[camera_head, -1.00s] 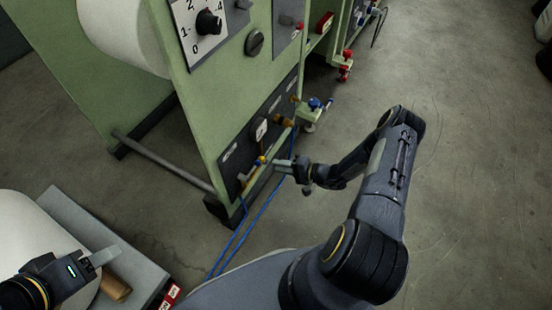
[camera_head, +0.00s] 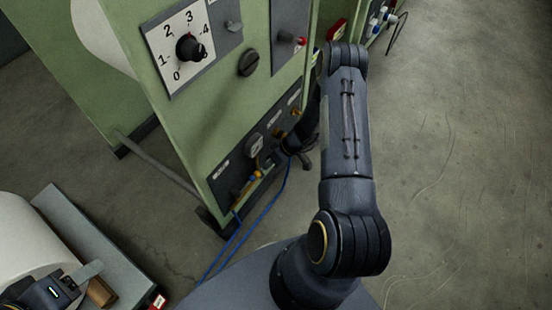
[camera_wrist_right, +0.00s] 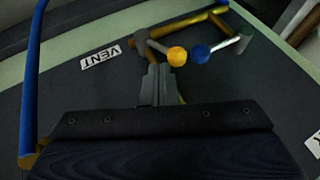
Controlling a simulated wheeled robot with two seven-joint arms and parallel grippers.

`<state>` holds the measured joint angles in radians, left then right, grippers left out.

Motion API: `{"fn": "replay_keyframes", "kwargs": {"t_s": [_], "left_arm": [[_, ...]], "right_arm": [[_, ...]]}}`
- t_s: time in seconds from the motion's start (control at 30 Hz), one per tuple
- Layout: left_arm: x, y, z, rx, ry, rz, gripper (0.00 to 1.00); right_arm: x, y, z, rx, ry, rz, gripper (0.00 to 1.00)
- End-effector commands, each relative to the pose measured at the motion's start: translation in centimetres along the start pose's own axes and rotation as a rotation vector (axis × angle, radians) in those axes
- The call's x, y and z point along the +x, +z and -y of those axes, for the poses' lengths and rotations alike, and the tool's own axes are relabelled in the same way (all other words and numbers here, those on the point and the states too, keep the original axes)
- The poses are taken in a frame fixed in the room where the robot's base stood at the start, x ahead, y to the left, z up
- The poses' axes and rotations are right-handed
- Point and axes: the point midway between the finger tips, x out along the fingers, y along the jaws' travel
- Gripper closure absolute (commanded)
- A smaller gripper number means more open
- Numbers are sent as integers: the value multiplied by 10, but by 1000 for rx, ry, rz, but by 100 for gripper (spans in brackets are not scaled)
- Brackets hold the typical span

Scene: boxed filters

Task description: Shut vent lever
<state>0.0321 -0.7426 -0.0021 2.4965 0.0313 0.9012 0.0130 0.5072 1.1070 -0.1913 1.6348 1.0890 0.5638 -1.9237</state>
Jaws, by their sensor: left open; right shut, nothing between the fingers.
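In the right wrist view a white VENT label (camera_wrist_right: 101,58) sits on the dark panel beside a brass valve. A grey lever with a yellow ball end (camera_wrist_right: 177,56) comes off that valve. A second lever with a blue ball end (camera_wrist_right: 200,50) points toward it from the right. My right gripper (camera_wrist_right: 158,80) is shut and empty, its tips just below the yellow-ended lever; I cannot tell whether they touch. In the head view the lower panel (camera_head: 226,187) is partly hidden by my right arm. My left gripper (camera_head: 86,276) is open at lower left, by a wooden-coloured block (camera_head: 101,293).
The green machine (camera_head: 222,115) carries a numbered dial (camera_head: 189,48) and a black knob (camera_head: 249,63) above the lower panel. Blue hoses (camera_head: 262,216) hang in front of it. A white roll (camera_head: 30,240) lies on a grey platform at left. The floor at right is clear.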

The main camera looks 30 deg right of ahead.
Motion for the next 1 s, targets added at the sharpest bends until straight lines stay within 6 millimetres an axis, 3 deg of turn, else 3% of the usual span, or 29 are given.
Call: {"fn": "replay_keyframes", "kwargs": {"t_s": [0.2, 0.63, 0.8, 1.0], "left_arm": [[5, 2, 2, 0, 0, 0, 44], [8, 4, 4, 0, 0, 0, 44], [23, 12, 10, 0, 0, 0, 44], [21, 10, 10, 0, 0, 0, 44]], "right_arm": [[20, 0, 0, 0, -1, 0, 100], [24, 1, 1, 2, -2, -1, 100], [32, 3, 11, 2, -2, -3, 100], [31, 2, 18, 0, -8, 1, 100]]}}
